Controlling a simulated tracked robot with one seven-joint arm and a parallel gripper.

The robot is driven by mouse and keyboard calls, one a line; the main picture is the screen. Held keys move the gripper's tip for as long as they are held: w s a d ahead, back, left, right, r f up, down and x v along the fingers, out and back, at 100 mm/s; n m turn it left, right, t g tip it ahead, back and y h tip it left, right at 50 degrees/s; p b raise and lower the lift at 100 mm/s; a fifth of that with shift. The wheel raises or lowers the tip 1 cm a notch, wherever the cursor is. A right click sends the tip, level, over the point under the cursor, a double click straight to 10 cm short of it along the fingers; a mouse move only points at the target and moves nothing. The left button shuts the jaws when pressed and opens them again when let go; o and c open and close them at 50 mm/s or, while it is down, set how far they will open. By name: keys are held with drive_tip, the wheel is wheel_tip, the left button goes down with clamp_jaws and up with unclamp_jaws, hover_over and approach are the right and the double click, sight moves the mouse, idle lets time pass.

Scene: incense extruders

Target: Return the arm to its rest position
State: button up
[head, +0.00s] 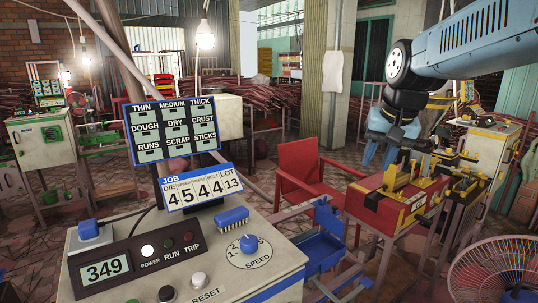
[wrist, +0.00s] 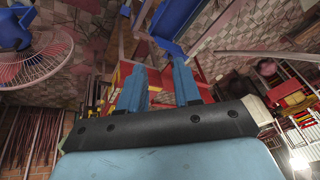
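My arm reaches in from the upper right of the head view, with my gripper (head: 381,158) pointing down beside and above the red and yellow machine (head: 400,207). In the wrist view, the two blue fingers of my gripper (wrist: 160,72) stand apart with nothing seen between them. Parts of the red and yellow machine show behind the fingers there. The gripper appears clear of the machine, though the exact gap cannot be told.
A grey control console (head: 190,255) with a speed knob stands in front. A red chair (head: 310,180) and a blue tray (head: 320,250) stand between console and machine. A fan (head: 495,270) is at lower right; it also shows in the wrist view (wrist: 35,55).

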drive_tip(key=s+f+n+t, duration=0.1)
drive_tip(key=s+f+n, duration=0.2)
drive_tip(key=s, duration=1)
drive_tip(key=shift+s+a+f+h, duration=0.2)
drive_tip(key=shift+f+h, duration=0.2)
drive_tip(key=shift+f, duration=0.3)
